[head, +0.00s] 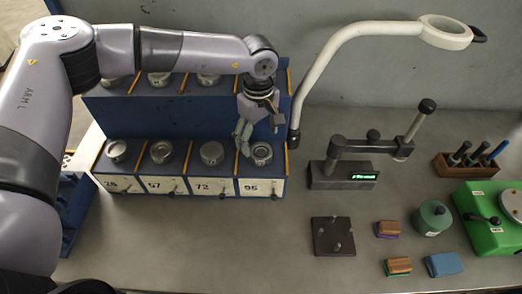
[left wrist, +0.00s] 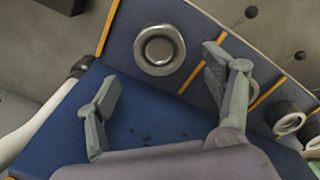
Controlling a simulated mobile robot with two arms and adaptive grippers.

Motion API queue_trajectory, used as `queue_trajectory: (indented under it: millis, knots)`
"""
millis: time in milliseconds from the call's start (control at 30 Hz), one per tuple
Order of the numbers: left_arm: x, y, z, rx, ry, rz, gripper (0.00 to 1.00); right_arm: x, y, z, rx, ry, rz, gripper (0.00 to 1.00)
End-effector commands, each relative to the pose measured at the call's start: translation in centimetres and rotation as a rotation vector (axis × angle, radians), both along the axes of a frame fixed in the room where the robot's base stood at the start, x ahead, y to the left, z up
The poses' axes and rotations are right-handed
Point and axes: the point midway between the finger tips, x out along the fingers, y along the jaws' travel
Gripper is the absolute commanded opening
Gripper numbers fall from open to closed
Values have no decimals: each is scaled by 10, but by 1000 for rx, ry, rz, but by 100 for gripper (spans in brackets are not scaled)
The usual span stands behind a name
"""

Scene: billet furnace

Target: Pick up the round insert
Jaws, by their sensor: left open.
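Several round metal inserts sit in the numbered compartments of a blue rack (head: 140,192). One round insert (head: 261,153) is in the compartment labelled 95, at the right end of the lower row. In the left wrist view this ring-shaped insert (left wrist: 159,50) lies beyond the fingertips, between and ahead of them. My left gripper (head: 244,134) is open and empty, above and close to that compartment. Its two fingers also show spread apart in the left wrist view (left wrist: 160,88). The inserts labelled 28 (head: 116,151), 57 (head: 161,152) and 72 (head: 212,153) stand to its left. My right gripper is not in view.
A white-armed magnifier lamp (head: 330,60) rises just right of the rack. A gauge with a green display (head: 345,175), a dark pegged plate (head: 333,236), small blocks (head: 388,229) and a green machine (head: 490,220) stand to the right.

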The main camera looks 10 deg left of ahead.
Motion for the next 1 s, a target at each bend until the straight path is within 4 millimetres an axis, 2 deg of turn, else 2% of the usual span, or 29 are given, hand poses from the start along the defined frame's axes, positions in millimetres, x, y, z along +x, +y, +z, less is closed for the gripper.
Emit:
queue_trajectory:
  millis: [200, 400, 633, 1000]
  knots:
    - [-9, -8, -23, 2, 4, -3, 75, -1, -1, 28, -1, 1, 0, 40]
    - [-7, -7, -46, 0, 2, 0, 75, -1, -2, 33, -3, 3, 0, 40]
    - [-7, -7, -48, 1, 1, 0, 75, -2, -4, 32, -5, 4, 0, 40]
    - [-7, -7, -47, 1, 1, 0, 50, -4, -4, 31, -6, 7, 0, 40]
